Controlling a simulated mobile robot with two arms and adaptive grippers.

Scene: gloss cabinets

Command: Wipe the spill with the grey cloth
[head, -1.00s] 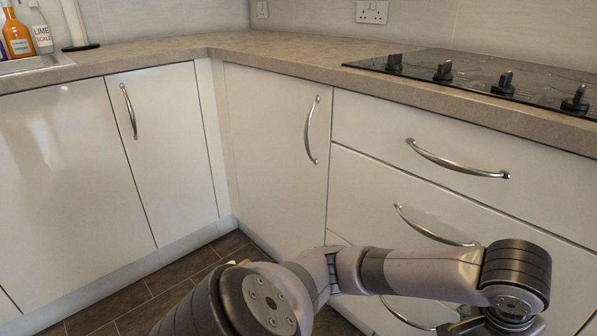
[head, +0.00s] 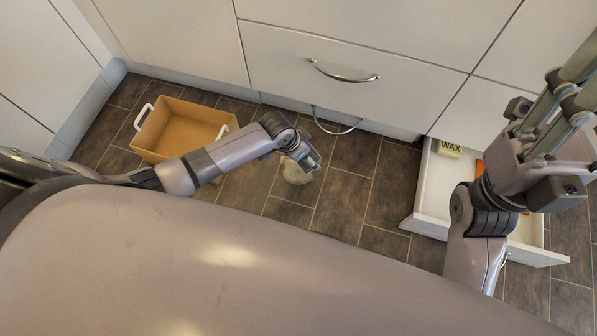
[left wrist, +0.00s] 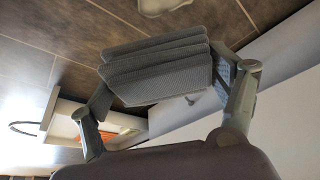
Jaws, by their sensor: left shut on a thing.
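The grey cloth (left wrist: 160,68), folded in several layers, is held between the fingers of my left gripper (left wrist: 165,95) in the left wrist view. In the head view my left gripper (head: 308,158) is over the floor, seen from above. A pale patch (head: 294,173), seemingly the spill, lies on the dark tiles beside and partly under it. Its edge also shows at the top of the left wrist view (left wrist: 162,5), apart from the cloth in the picture. My right gripper (head: 560,125) is large at the right; its jaw gap cannot be made out.
An orange-yellow box (head: 163,153) with white handles stands on the floor at the left. A low drawer (head: 417,205) is open at the right, holding a yellow WAX block (head: 449,150) and something orange (head: 480,168). Closed white drawers (head: 300,68) line the back. Floor between is clear.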

